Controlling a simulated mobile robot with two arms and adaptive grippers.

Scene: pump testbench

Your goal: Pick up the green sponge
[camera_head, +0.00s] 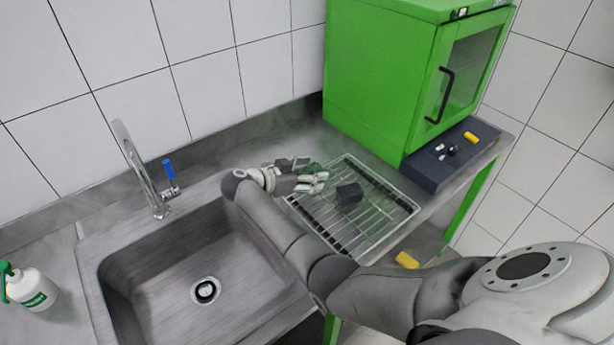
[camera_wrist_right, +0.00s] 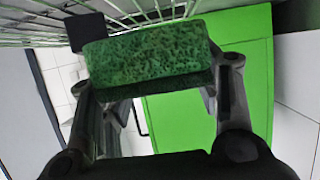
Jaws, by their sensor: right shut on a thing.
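The green sponge (camera_wrist_right: 148,58) fills the upper middle of the right wrist view, between the two fingers of my right gripper (camera_wrist_right: 155,100). The gripper is shut on it. In the head view my right gripper (camera_head: 308,178) is over the left back part of the wire rack, beside the sink. Only a small dark green patch of the sponge (camera_head: 311,170) shows there, mostly hidden by the fingers. I cannot tell how high the sponge is above the rack. My left gripper is not in view.
A dark block (camera_head: 349,194) sits on the wire rack (camera_head: 385,222). A green cabinet (camera_head: 380,80) stands behind. The sink (camera_head: 150,262), the faucet (camera_head: 140,165) and a spray bottle (camera_head: 33,288) are to the left. Yellow pieces (camera_head: 407,260) lie at the right.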

